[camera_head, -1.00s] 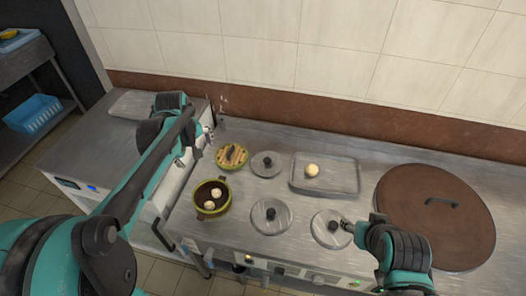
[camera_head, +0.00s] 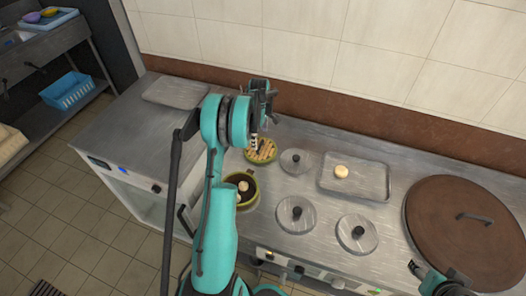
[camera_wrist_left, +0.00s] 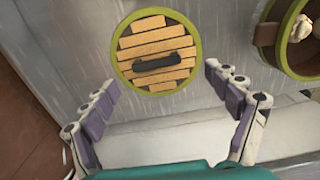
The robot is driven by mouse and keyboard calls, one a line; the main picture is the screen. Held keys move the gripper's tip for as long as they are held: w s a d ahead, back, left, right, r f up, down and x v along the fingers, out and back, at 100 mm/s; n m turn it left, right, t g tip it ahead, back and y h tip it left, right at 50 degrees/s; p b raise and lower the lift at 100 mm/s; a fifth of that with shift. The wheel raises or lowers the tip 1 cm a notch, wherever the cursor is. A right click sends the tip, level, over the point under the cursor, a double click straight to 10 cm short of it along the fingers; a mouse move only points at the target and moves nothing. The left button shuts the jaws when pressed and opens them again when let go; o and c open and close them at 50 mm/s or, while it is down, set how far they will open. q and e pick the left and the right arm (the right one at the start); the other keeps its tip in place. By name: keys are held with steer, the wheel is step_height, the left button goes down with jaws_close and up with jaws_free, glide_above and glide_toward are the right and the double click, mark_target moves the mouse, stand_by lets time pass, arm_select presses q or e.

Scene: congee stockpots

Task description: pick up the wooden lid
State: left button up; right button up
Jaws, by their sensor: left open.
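The wooden lid (camera_head: 269,155) is round, with pale slats, a green rim and a dark bar handle. It lies on the steel counter behind a green-rimmed pot (camera_head: 254,202). In the left wrist view the lid (camera_wrist_left: 145,43) shows whole, its handle lying crosswise. My left gripper (camera_head: 256,139) is open and empty above the lid. In the wrist view its fingers stand apart at the lid's lower left and lower right, not touching the handle. My right gripper (camera_head: 414,268) is at the lower right, partly seen, away from the wooden lid.
The pot holds a pale bun and stands close to the wooden lid. Metal lids (camera_head: 285,217) with dark knobs lie to the right. A steel tray (camera_head: 364,181) holds a bun. A large brown round cover (camera_head: 440,215) fills the right side. The tiled wall rises behind.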

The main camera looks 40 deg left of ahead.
mark_target(261, 145)
arm_select(q)
steer(key=f, duration=0.1)
steer(key=f+b, duration=0.1)
steer(key=f, duration=0.1)
steer(key=f+b, duration=0.1)
steer(key=f, duration=0.1)
steer(key=shift+w+d, duration=0.1)
steer(key=shift+w, duration=0.3)
steer(key=shift+r, duration=0.15)
steer(key=shift+c, duration=0.6)
steer(key=c, duration=1.1)
steer(key=shift+c, duration=0.2)
